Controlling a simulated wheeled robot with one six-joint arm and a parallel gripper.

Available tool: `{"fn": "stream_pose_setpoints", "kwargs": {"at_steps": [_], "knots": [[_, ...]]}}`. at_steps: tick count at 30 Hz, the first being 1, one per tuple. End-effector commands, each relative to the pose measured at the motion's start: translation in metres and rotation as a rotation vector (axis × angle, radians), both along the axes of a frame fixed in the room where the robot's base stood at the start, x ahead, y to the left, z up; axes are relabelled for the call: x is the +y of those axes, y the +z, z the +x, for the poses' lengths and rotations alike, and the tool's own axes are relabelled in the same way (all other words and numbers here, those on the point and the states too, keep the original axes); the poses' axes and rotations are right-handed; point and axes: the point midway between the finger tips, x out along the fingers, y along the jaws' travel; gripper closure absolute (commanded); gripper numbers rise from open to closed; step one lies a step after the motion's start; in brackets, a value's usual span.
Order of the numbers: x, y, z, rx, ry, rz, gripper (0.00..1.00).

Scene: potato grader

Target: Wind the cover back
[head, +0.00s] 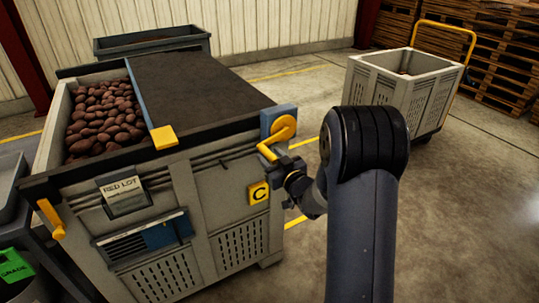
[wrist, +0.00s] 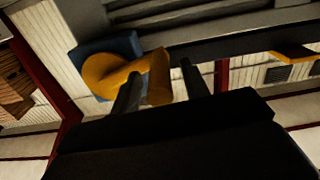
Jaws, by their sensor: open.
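The dark cover (head: 195,88) lies flat over the right part of a grey bin (head: 215,205). Its blue leading edge bar (head: 140,97) has a yellow tab (head: 164,137) at the front. Left of the bar, reddish potatoes (head: 100,118) lie uncovered. A yellow crank (head: 284,126) sits on a blue plate at the bin's front right corner; it also shows in the wrist view (wrist: 103,76). My gripper (head: 281,168) is at the crank handle. In the wrist view its open fingers (wrist: 162,84) stand either side of the handle's end (wrist: 159,76). I cannot tell whether they touch it.
A yellow lever (head: 51,218) is at the bin's left corner, near a green grade sign (head: 15,268). A pale crate (head: 399,85) on a yellow-handled trolley stands at the back right. A dark tub (head: 152,42) is behind the bin. Floor on the right is clear.

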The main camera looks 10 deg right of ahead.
Motion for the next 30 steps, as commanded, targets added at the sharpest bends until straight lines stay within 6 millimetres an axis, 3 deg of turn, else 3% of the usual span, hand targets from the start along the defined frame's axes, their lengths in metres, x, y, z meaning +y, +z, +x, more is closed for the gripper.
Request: {"fn": "stream_pose_setpoints", "kwargs": {"at_steps": [4,13,30], "knots": [[0.0033,0.0003,0.0095,-0.001,0.000,0.000,0.57],[0.0038,-0.0001,0.0113,0.000,0.000,0.000,0.57],[0.0037,0.0001,0.0111,0.000,0.000,0.000,1.00]]}}
